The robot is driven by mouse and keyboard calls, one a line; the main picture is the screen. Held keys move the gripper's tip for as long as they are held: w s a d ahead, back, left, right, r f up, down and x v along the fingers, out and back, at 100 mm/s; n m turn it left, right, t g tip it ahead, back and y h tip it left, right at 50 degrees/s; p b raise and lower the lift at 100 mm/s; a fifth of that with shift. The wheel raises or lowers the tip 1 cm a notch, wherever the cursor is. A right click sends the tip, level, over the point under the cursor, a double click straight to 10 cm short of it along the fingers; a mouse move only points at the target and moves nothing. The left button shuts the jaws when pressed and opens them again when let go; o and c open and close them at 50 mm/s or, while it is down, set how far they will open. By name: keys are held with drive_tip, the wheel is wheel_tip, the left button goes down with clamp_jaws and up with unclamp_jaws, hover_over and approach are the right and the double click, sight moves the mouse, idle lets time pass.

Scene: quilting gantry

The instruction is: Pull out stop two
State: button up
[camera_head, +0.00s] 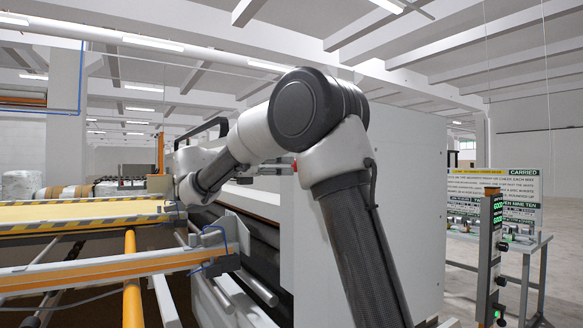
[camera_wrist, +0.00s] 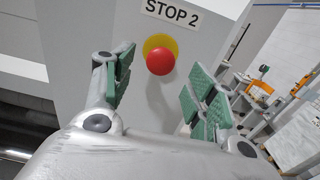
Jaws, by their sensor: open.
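A red round stop button (camera_wrist: 160,62) with a yellow collar (camera_wrist: 151,43) sits on a light grey panel in the wrist view. A white label reading "STOP 2" (camera_wrist: 171,13) is right above it. My gripper (camera_wrist: 158,84) is open, its green-padded fingers on either side of the button in the picture. The button shows between the fingertips with nothing held; I cannot tell whether any pad touches it.
A large white cabinet (camera_head: 411,200) stands behind my arm. The quilting gantry with a yellow bed (camera_head: 75,211) and an orange rail (camera_head: 133,280) lies at left. A dark post with green displays (camera_head: 490,255) and a table with signs (camera_head: 535,246) stand at right.

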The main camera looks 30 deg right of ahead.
drive_tip(key=a, duration=0.6)
drive_tip(key=shift+s+a, duration=0.15)
drive_tip(key=shift+a, duration=0.25)
wheel_tip(320, 180, down, 11)
drive_tip(key=d+m+y, duration=0.1)
drive_tip(key=m+y, duration=0.2)
drive_tip(key=y, duration=0.1)
drive_tip(key=s+d+f+m+y, duration=0.2)
drive_tip(key=s+f+m+y, duration=0.1)
drive_tip(key=s+f+y, duration=0.4)
drive_tip(key=s+f+m+t+y, duration=0.1)
drive_tip(key=s+m, duration=0.3)
drive_tip(key=s, duration=0.4)
drive_tip(key=s+f+m+t+y, duration=0.1)
drive_tip(key=s+f+m+y, duration=0.2)
drive_tip(key=s, duration=0.4)
drive_tip(key=s+f+m+t+y, duration=0.1)
drive_tip(key=s+f+m+y, duration=0.2)
drive_tip(key=s, duration=0.5)
drive_tip(key=shift+s+d+f+m+t, duration=0.35)
drive_tip(key=shift+f+m, duration=0.3)
drive_tip(key=shift+m, duration=0.55)
